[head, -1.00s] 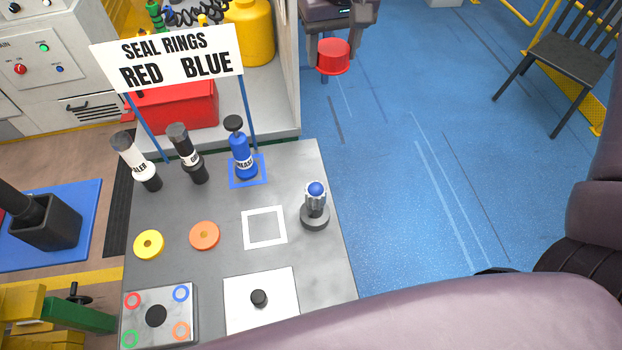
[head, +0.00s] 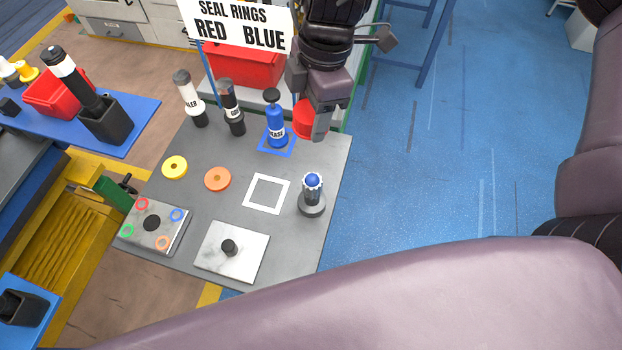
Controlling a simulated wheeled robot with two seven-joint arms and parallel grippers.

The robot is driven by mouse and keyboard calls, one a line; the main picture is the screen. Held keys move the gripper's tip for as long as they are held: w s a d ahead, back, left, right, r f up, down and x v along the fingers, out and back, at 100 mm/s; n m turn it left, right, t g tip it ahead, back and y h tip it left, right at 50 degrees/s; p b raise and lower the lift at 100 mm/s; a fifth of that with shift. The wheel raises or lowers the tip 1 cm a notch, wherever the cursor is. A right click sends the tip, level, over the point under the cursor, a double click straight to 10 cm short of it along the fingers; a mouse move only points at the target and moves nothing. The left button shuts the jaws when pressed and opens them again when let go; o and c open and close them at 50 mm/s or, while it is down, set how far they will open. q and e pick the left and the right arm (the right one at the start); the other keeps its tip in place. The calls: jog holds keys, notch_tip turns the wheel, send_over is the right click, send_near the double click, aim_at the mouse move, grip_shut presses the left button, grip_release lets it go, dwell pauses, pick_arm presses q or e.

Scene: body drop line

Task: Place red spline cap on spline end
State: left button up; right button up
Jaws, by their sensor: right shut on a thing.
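The red spline cap (head: 302,119) is held in my right gripper (head: 308,116), whose dark finger hides its right part. The spline end (head: 312,187) stands upright on a round dark base at the right side of the grey table (head: 275,228). It has a grey ribbed shaft with a blue top, and nothing covers it. In the picture the cap is above the spline end, apart from it and close to the blue grease bottle (head: 276,128). My left gripper is not in view.
A sealer tube (head: 192,102) and another dark tube (head: 232,112) stand left of the bottle. A yellow ring (head: 174,167), an orange ring (head: 218,179), a white square outline (head: 250,194) and a white plate (head: 215,256) lie on the table. A sign (head: 238,22) rises behind.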

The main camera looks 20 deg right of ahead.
jog(key=shift+s+a+n, duration=0.15)
jog(key=shift+s+n, duration=0.15)
jog(key=shift+n, duration=0.2)
jog(key=shift+s+f, duration=0.2)
jog(key=shift+f, duration=0.1)
send_over(312, 180)
notch_tip(312, 180, down, 8)
jog(key=shift+n, duration=0.3)
notch_tip(312, 180, down, 7)
jog(key=shift+s+f+b, duration=0.1)
jog(key=shift+f+b, duration=0.1)
jog(key=shift+b, duration=0.25)
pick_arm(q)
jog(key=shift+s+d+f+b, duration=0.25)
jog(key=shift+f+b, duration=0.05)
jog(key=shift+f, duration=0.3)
pick_arm(e)
jog(key=shift+f, duration=2)
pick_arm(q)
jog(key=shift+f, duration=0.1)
pick_arm(e)
jog(key=shift+f, duration=0.1)
jog(key=o, duration=1)
jog(key=shift+o, duration=0.2)
